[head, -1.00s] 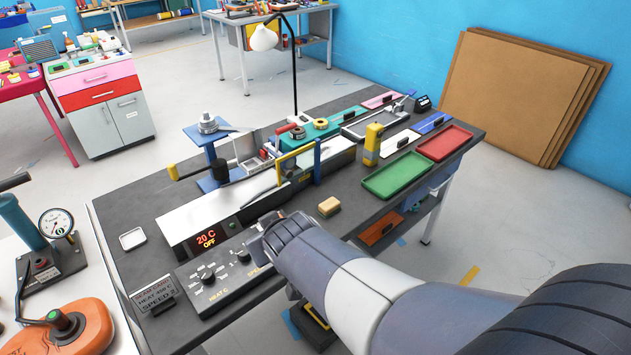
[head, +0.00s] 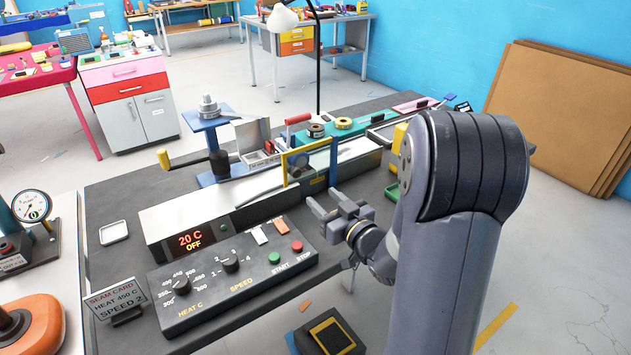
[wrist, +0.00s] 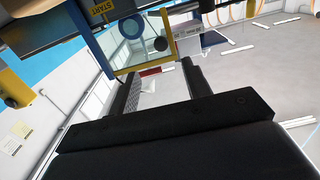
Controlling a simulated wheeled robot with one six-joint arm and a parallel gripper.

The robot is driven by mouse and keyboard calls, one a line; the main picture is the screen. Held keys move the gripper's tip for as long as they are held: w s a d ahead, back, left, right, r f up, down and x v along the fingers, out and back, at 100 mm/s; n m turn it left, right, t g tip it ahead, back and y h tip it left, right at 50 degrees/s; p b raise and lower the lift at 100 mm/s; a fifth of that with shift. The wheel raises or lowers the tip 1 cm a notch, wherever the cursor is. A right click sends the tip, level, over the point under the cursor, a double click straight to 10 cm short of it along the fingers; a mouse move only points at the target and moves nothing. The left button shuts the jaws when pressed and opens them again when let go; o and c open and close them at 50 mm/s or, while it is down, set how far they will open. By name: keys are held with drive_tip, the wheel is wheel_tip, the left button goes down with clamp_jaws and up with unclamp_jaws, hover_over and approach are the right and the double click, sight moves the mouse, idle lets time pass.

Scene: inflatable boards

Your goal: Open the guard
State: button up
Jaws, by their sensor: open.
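The guard (head: 284,171) is a yellow-edged frame with what looks like a clear panel, standing upright across the long white-and-black sealing machine (head: 185,218). A blue post stands at its right side. In the wrist view the yellow-edged clear panel (wrist: 170,20) is just beyond my fingers. My gripper (head: 324,201) is open and empty, at the near side of the machine, to the right of and lower than the guard's top bar. The wrist view shows both fingers (wrist: 160,76) apart, with no contact on the guard visible. The guard's lower right side is partly hidden in the head view.
A control panel (head: 235,268) with knobs and START and STOP buttons lies in front of the machine. A seam card (head: 117,302) stands at the near left. Tape rolls (head: 343,123) sit behind the guard.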

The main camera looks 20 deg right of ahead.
sight(298, 175)
drive_tip(key=p+x, duration=0.1)
drive_tip(key=x, duration=0.9)
drive_tip(key=shift+w+a+p, duration=0.15)
drive_tip(key=shift+w+p, duration=0.1)
drive_tip(key=shift+p, duration=0.05)
drive_tip(key=shift+c, duration=0.4)
clamp_jaws()
